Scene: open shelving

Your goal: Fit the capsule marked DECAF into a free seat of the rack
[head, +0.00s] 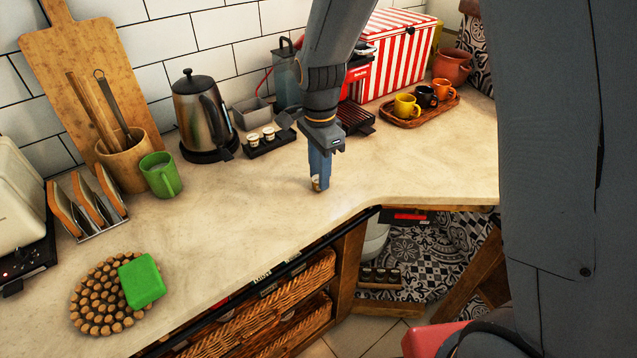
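My gripper (319,180) points down at the counter near its front edge, its blue fingers close together. A small capsule (316,185), pale and brown, shows between the fingertips, at or just above the counter top. The fingers hide part of it, and its marking is too small to read. A small black rack (258,152) stands on the counter to the left of and behind my gripper. Two capsules with pale lids, a left one (253,139) and a right one (268,133), sit in it. The rack's other seats are too small to make out clearly.
A kettle (200,112) and a grey bin (252,113) stand near the rack. A red and black coffee machine (356,80) is behind my arm. A wooden tray (415,116) holds several cups. A green mug (160,175) is at left. The counter between mug and gripper is clear.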

